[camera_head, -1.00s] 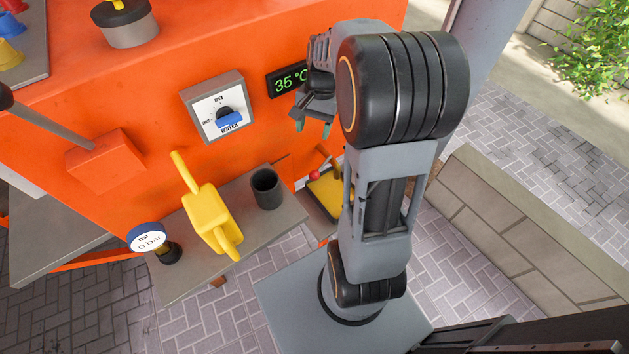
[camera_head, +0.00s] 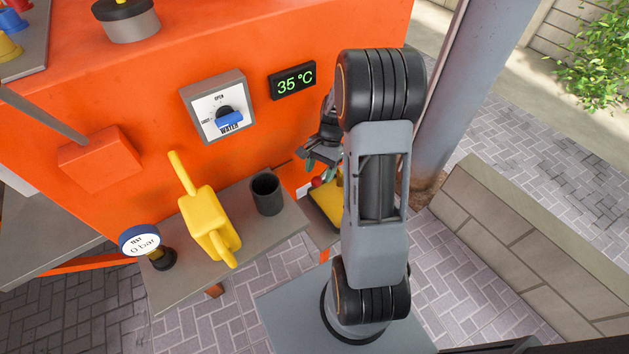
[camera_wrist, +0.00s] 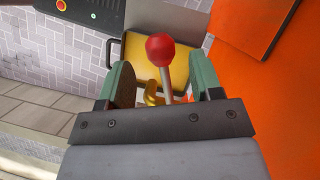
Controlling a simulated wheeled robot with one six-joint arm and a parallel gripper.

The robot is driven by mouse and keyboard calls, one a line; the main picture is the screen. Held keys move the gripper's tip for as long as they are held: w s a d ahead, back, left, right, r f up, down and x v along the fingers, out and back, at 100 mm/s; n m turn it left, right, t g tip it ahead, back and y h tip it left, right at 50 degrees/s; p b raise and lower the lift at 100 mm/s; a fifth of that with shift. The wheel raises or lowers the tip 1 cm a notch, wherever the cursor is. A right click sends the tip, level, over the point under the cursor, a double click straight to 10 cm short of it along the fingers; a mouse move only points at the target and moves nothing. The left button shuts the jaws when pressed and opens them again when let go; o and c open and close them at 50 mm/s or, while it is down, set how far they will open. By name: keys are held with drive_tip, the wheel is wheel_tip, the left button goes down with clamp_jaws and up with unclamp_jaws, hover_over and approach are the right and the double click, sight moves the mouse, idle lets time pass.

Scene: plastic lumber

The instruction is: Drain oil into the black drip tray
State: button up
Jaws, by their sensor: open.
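A red-knobbed lever (camera_wrist: 161,50) with a pale shaft stands between the fingers of my gripper (camera_wrist: 160,64) in the wrist view. The fingers are apart and I see no contact with the lever. A yellow panel or box (camera_wrist: 180,68) and a small brass curved part (camera_wrist: 154,90) lie behind it. In the head view my gripper (camera_head: 312,160) is just above the red knob (camera_head: 316,182) and the yellow part (camera_head: 328,203), which my arm partly hides.
The orange machine (camera_head: 255,140) carries a water dial (camera_head: 218,108) and a 35 °C display (camera_head: 293,81). A grey post (camera_head: 450,100) stands right of my arm.

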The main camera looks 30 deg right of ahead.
sight(318, 177)
drive_tip(key=shift+x, duration=1.65)
clamp_jaws()
